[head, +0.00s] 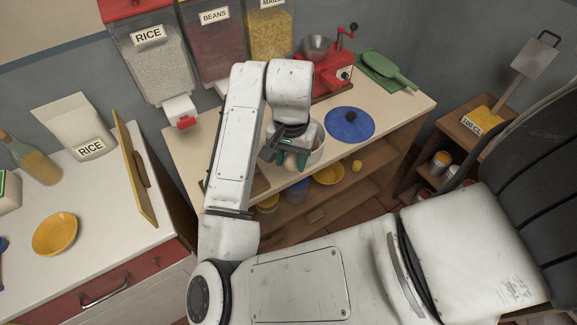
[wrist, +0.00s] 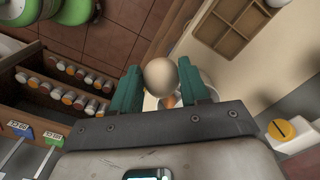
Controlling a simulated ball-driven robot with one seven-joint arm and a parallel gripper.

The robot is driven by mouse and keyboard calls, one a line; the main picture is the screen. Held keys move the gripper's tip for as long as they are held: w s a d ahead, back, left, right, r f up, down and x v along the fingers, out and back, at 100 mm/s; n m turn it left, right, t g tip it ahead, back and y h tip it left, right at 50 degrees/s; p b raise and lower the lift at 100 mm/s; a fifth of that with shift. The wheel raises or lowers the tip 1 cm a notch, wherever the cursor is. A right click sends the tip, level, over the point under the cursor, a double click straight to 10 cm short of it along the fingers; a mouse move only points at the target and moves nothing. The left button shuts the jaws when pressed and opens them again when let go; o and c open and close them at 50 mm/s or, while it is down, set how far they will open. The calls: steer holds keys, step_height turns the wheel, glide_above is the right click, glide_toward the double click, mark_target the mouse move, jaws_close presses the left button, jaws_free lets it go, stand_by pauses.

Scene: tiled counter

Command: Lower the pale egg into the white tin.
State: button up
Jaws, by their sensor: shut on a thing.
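My gripper (head: 291,161) has green fingers and is shut on the pale egg (head: 291,163). In the wrist view the egg (wrist: 172,76) sits between the fingertips of my gripper (wrist: 163,80). The white tin (head: 318,154) stands on the counter near its front edge, partly hidden behind my gripper. In the wrist view a pale round shape, likely the tin (wrist: 206,78), shows behind the egg and the right finger, with something orange beside the egg. I cannot tell whether the egg is over the tin's opening or beside it.
A blue lid (head: 350,125) lies to the right of the tin. A red grinder (head: 329,74) and bins of rice (head: 150,65), beans and maize stand behind. A wooden compartment tray (wrist: 228,25) lies near in the wrist view. Shelves below hold yellow bowls (head: 329,174).

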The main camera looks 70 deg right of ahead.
steer(key=w+d+f, duration=0.2)
steer(key=d, duration=0.4)
steer(key=w+d+f, duration=0.2)
steer(key=w+d, duration=0.1)
steer(key=d, duration=0.4)
steer(key=shift+d, duration=0.3)
steer(key=shift+w, duration=0.1)
steer(key=shift+f, duration=0.15)
steer(key=shift+f+b, duration=1.45)
steer(key=shift+f, duration=1.7)
steer(key=shift+f+b, duration=0.85)
steer(key=shift+f, duration=0.7)
steer(key=o, duration=0.7)
steer(key=shift+o, duration=0.2)
steer(key=shift+r, duration=0.1)
